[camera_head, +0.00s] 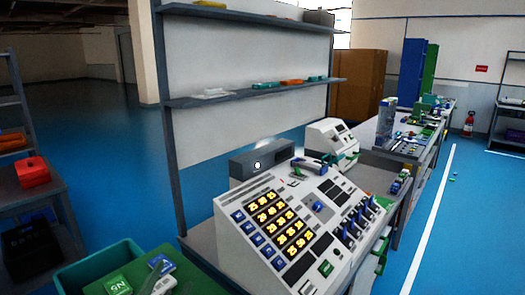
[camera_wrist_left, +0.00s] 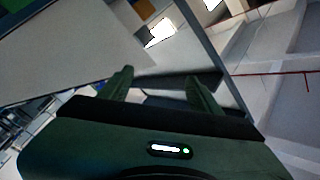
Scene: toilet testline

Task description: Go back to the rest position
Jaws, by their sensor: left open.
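My left gripper (camera_wrist_left: 160,76) shows in the left wrist view. Its two dark green fingers stand apart with nothing between them. Behind and around the fingers are a pale panel and dark shelf edges, seen at a tilt, with no object near the fingertips. The test console (camera_head: 312,212) with lit yellow displays stands on the workbench at centre right. I see no gripper touching it.
A teal bin (camera_head: 72,276) and green, blue and white items sit at the lower left. A red case (camera_head: 33,171) lies on a side table. A shelf rack (camera_head: 250,95) stands behind the console. Blue floor (camera_head: 108,150) is open at left, and right of the benches.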

